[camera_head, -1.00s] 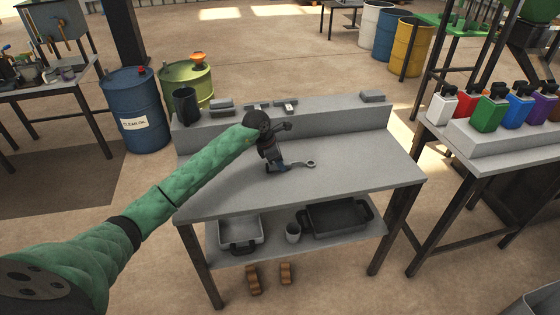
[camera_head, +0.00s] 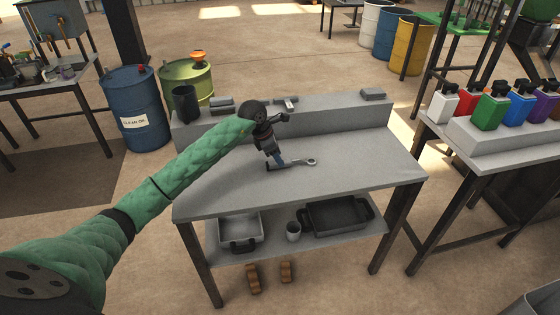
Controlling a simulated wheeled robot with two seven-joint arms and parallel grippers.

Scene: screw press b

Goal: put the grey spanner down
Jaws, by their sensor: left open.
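The grey spanner (camera_head: 299,163) lies on the top of the grey workbench (camera_head: 345,180), near its middle, with its ring end pointing right. My left gripper (camera_head: 275,164) is open just above the bench top at the spanner's left end. The fingers partly hide that end, and I cannot tell whether they touch it. My right gripper is out of view.
A raised ledge (camera_head: 340,113) at the back of the bench carries a dark cup (camera_head: 185,104) and small grey blocks (camera_head: 373,94). The lower shelf holds trays (camera_head: 337,216) and a cup (camera_head: 293,231). The bench top right of the spanner is clear.

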